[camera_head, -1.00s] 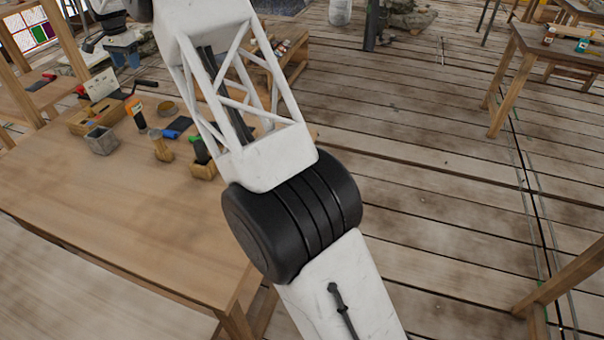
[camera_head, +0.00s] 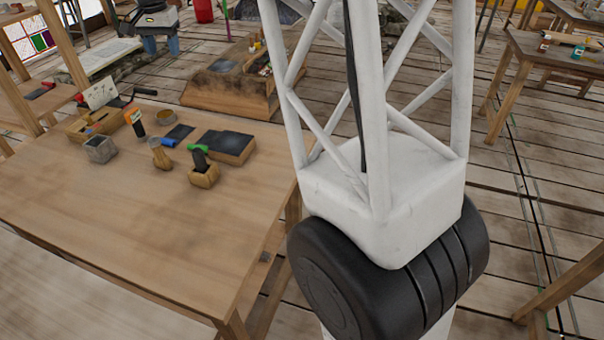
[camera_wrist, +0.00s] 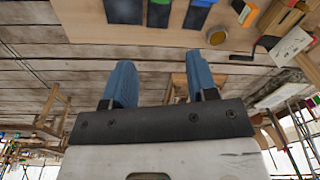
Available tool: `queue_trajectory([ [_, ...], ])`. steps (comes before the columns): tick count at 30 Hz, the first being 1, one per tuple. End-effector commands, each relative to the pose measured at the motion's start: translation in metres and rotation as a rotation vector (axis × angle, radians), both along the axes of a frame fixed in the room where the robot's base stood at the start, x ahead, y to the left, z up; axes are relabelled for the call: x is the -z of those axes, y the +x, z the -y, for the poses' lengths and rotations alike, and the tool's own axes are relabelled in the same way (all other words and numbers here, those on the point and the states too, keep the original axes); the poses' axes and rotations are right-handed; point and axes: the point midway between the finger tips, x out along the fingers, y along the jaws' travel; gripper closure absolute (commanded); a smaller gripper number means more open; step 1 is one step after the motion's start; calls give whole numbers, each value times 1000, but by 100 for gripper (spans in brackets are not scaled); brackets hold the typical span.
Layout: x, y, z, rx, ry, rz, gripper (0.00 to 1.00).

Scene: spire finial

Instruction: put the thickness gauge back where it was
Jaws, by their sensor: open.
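My gripper (camera_wrist: 160,85) shows in the wrist view, with two blue fingers spread apart and nothing between them. In the head view my arm fills the right side and the gripper is out of sight. I cannot tell for sure which item is the thickness gauge. Small items stand on the wooden table (camera_head: 120,240): an orange and black upright item (camera_head: 135,122), a green and black tool (camera_head: 200,158) in a wooden block (camera_head: 204,177), and a blue item (camera_head: 168,142). The table edge shows at the top of the wrist view, apart from the fingers.
The table also holds a grey box (camera_head: 100,149), a wooden tray (camera_head: 88,125), a dark-topped block (camera_head: 227,146) and a round tin (camera_head: 167,117). A wooden crate (camera_head: 225,95) stands behind. The table's near part is clear.

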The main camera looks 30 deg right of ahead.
Motion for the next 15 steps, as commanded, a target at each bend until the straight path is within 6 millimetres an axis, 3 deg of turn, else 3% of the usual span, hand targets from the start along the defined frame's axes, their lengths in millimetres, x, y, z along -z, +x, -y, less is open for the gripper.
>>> queue_trajectory([
  [15,-23,-131,54,-116,-13,43,47],
])
